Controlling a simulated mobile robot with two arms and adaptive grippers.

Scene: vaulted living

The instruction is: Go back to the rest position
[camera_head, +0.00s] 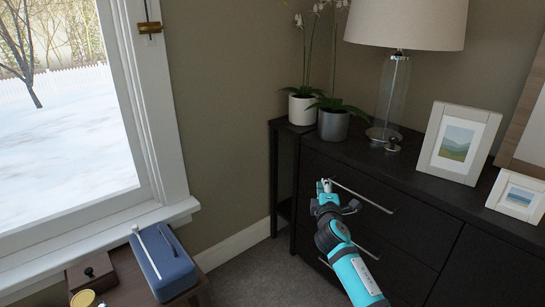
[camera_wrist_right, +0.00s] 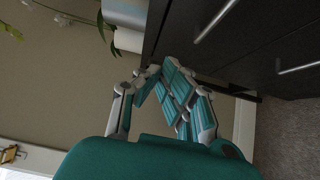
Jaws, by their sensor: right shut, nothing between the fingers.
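My right gripper (camera_head: 326,187) is in front of the dark dresser (camera_head: 388,235), at the left end of its top drawer handle (camera_head: 362,195). In the right wrist view the gripper (camera_wrist_right: 175,80) has its teal and grey fingers together, with nothing held between them. I cannot tell from the head view whether it touches the dresser front. The drawers appear closed. My left gripper is in neither view.
A lamp (camera_head: 397,95), two potted orchids (camera_head: 334,124) and framed pictures (camera_head: 457,143) stand along the dresser and its left side. A small wooden table with a blue box (camera_head: 163,262) is at the lower left, under the window. Carpet (camera_head: 262,272) lies free between them.

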